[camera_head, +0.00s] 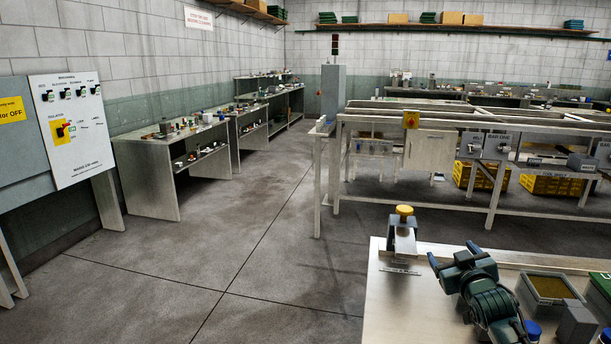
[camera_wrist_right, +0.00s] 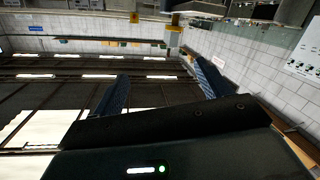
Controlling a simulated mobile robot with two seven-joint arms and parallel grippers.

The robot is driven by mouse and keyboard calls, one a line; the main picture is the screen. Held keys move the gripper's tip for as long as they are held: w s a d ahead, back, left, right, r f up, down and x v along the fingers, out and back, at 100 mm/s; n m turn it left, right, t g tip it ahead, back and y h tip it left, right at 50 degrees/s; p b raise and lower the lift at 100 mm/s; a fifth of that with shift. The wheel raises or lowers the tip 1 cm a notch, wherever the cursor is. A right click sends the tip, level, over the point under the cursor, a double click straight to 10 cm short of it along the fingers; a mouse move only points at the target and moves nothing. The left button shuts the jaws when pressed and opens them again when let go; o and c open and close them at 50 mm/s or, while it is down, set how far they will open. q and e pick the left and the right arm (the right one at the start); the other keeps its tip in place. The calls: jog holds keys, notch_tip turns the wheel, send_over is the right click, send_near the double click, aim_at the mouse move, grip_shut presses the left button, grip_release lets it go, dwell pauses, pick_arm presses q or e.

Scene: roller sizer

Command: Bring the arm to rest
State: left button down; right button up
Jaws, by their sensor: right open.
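My right gripper (camera_head: 453,253) shows in the head view at the lower right, over the near worktable (camera_head: 400,315). Its two dark fingers stand apart and nothing is visible between them. In the right wrist view the fingers of the right gripper (camera_wrist_right: 160,82) are also spread, with only the room beyond them. My right arm comes up from the bottom edge of the head view and covers part of the table. My left gripper is in neither view.
On the worktable, a metal fixture with a yellow knob (camera_head: 404,211) stands left of the right gripper. A tray (camera_head: 524,299) and a grey block (camera_head: 577,322) are to its right. A long machine frame (camera_head: 328,190) stands behind. The floor (camera_head: 200,270) at left is clear.

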jog(key=shift+n+g+y, duration=0.4)
jog(key=shift+g+y, duration=0.4)
jog(key=shift+g, duration=0.1)
jog(key=s+a+f, duration=0.2)
jog(key=f, duration=0.1)
jog(key=s+a+f, duration=0.2)
jog(key=s+f, duration=0.1)
jog(key=f, duration=0.1)
jog(key=s+a+f, duration=0.2)
jog(key=s+f, duration=0.1)
jog(key=shift+a+f, duration=0.1)
jog(key=shift+f, duration=0.3)
jog(key=s+a+f+g+y, duration=0.1)
jog(key=s+a+f, duration=0.3)
jog(key=s, duration=0.6)
jog(key=s+a+f+g+y, duration=0.1)
jog(key=s+a+f, duration=0.3)
jog(key=s, duration=0.6)
jog(key=s+a+f+g+y, duration=0.1)
jog(key=s+a+f, duration=0.3)
jog(key=s, duration=0.6)
jog(key=shift+a+m+g, duration=0.3)
jog(key=shift+a+g, duration=0.4)
